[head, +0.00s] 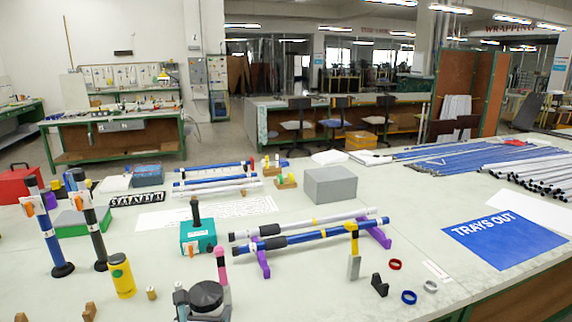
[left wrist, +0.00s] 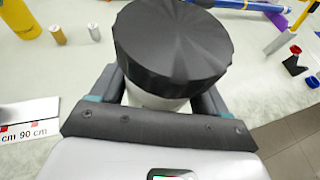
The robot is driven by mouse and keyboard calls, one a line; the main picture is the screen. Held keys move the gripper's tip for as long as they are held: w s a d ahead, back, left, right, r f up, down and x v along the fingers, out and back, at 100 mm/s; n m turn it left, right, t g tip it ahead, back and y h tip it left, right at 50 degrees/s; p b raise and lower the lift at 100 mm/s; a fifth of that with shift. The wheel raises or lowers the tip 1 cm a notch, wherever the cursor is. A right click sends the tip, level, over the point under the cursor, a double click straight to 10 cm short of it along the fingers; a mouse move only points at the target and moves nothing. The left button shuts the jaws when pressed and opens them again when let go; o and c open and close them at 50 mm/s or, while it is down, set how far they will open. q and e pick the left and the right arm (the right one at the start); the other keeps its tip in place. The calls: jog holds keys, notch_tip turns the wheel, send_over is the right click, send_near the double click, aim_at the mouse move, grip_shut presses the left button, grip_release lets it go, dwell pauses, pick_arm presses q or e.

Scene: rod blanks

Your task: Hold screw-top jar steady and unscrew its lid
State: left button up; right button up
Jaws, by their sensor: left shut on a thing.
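The screw-top jar has a wide black ribbed lid (head: 206,295), which sits on top of it near the front edge of the head view. In the left wrist view the black lid (left wrist: 172,45) fills the upper middle, with a strip of the pale jar body (left wrist: 157,101) below it. My left gripper (left wrist: 160,98) is shut around the jar body, one finger on each side, just under the lid. The lid hides the fingertips and most of the body. In the head view my left gripper (head: 203,312) shows at the bottom edge. My right gripper is in neither view.
A yellow bottle (head: 122,277) and a small tan cylinder (head: 151,293) stand left of the jar. A pink-and-black upright tool (head: 222,268) is close behind it. Rods on purple stands (head: 305,234) lie behind to the right. Bare tabletop (head: 290,298) lies right of the jar.

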pick_arm(q)
jog(key=s+a+f, duration=0.2)
jog(key=s+a+f+p, duration=0.1)
jog(key=s+a+f, duration=0.1)
jog(key=s, duration=0.1)
jog(key=shift+f, duration=0.25)
jog(key=shift+d+r, duration=0.75)
jog(key=shift+d, duration=0.05)
